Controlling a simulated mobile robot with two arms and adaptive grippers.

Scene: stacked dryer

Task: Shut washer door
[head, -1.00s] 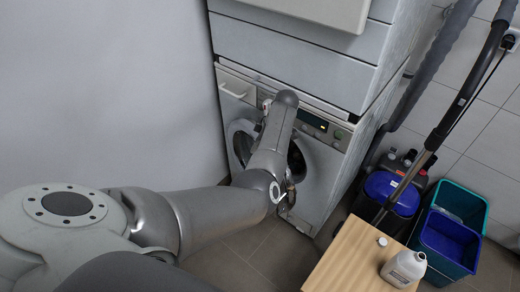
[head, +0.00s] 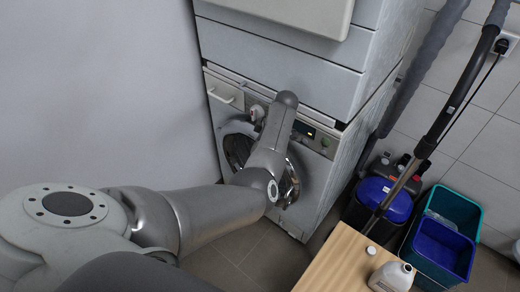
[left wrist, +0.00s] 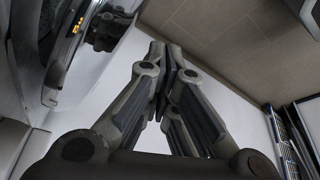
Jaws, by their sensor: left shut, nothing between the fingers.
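The washer (head: 318,171) stands below a white dryer unit, with its control panel showing above my arm. The washer door shows as a chrome rim (head: 292,186) to the right of my forearm. The dark round opening (head: 237,148) shows to the left. My forearm crosses in front and hides the middle, so I cannot tell how far the door stands open. In the left wrist view, my left gripper (left wrist: 166,62) is shut and empty. A curved chrome rim (left wrist: 88,68) lies left of its fingers; contact is not visible. The right gripper is not in view.
A wooden surface (head: 335,262) with a white bottle (head: 391,277) is at the lower right. A blue-lidded vacuum (head: 383,197) and teal and blue bins (head: 441,248) stand behind it. A plain pale wall (head: 100,90) is on the left. Some floor is clear before the washer.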

